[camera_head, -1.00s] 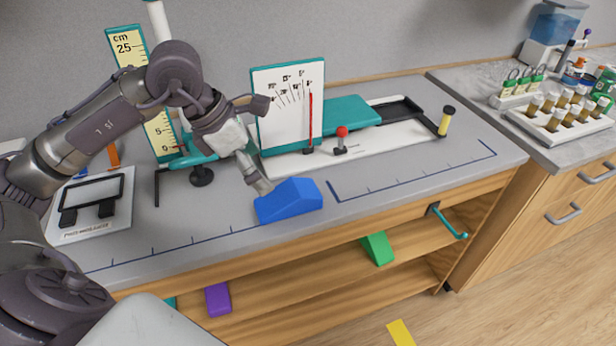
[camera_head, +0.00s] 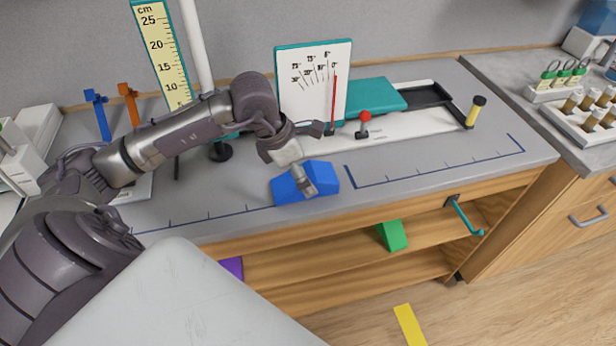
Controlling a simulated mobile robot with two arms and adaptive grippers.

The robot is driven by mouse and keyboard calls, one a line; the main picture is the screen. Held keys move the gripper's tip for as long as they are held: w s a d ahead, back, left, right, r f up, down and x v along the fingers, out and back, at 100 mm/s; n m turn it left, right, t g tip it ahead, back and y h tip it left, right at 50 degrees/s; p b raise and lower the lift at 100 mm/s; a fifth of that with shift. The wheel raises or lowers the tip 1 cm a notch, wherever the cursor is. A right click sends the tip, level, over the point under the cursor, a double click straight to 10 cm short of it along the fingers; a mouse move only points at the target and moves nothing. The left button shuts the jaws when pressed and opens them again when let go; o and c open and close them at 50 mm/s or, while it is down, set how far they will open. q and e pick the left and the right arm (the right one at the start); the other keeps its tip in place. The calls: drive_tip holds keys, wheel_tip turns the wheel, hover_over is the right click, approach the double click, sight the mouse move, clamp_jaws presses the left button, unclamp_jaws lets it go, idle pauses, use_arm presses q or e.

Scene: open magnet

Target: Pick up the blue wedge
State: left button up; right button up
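The blue wedge (camera_head: 326,176) lies on the grey bench top near its front edge, left of a marked blue line. My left gripper (camera_head: 304,186) reaches in from the left, over the wedge. A light finger overlaps the wedge's top and front in the picture and hides part of it. I cannot tell whether it touches the wedge or whether the other finger is behind it. The wedge appears to rest on the bench. My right gripper is not in view.
Behind the wedge stand a white dial board (camera_head: 313,65) and a track with a red-knobbed post (camera_head: 365,117). A tall ruler (camera_head: 162,45) stands at left. A green wedge (camera_head: 393,235) and a purple block (camera_head: 232,267) lie on the shelves below. The bench right of the wedge is clear.

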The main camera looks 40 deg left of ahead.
use_arm(q)
drive_tip(key=shift+x, duration=1.1)
drive_tip(key=shift+w+d+f, duration=0.1)
drive_tip(key=shift+w+f, duration=0.05)
drive_tip(key=c, duration=1.3)
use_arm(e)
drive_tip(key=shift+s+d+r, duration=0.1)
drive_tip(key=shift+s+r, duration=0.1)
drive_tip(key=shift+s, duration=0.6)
